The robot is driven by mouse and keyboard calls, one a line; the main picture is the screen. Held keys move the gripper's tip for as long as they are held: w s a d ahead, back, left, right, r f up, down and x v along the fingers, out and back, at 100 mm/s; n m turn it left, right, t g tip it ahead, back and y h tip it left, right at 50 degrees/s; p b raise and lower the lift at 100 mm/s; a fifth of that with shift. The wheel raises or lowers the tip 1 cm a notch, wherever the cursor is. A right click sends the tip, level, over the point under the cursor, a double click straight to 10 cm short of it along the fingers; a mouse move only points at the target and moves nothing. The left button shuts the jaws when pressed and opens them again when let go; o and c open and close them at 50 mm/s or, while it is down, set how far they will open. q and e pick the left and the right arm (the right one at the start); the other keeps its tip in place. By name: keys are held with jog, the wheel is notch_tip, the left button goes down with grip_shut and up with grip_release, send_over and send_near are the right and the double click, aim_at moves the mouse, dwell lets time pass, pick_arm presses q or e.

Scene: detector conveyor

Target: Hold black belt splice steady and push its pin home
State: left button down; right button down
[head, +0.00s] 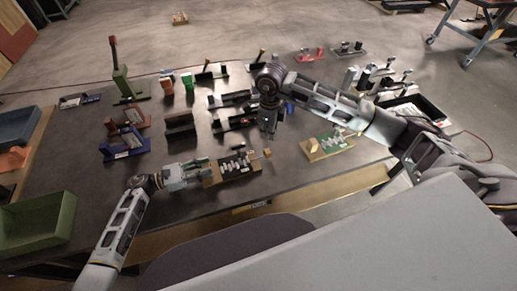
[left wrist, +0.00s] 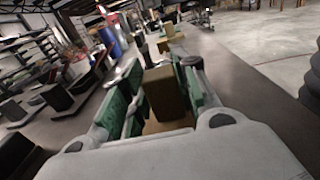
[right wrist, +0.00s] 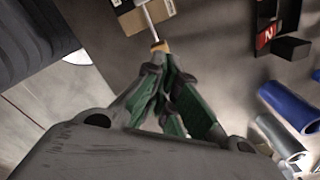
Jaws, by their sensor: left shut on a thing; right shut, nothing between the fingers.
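The black belt splice (head: 236,166) lies on a tan board near the table's front edge. Its pin, with a small tan knob (head: 267,152), sticks out at the right end. In the right wrist view the knob (right wrist: 160,47) sits on a thin metal rod leading to the board. My left gripper (head: 207,168) is at the board's left end; in the left wrist view its green-padded fingers are shut on a tan-brown block (left wrist: 166,92). My right gripper (head: 268,134) points down, shut and empty, its tips close to the knob; I cannot tell if they touch.
A green splice on a tan board (head: 327,146) lies to the right. Black, red and blue fixtures (head: 180,130) stand behind and left. A green bin (head: 38,224) is at the far left. Bare tabletop (head: 200,205) shows in front of the splice.

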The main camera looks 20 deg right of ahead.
aim_at(267, 153)
jog(key=d+n+y, duration=0.4)
jog(key=d+n, duration=0.3)
jog(key=d, duration=0.5)
jog(key=shift+d+f+n, duration=0.3)
jog(key=shift+f+n, duration=0.1)
jog(key=shift+f, duration=0.05)
jog(key=shift+a+f, duration=0.1)
jog(key=shift+f, duration=0.05)
dwell(0.4)
jog(key=x, duration=0.9)
jog(key=shift+a, duration=0.2)
jog(key=shift+a+f, duration=0.15)
jog(key=shift+a, duration=0.45)
jog(key=shift+a+f, duration=0.15)
jog(key=shift+a, duration=1.3)
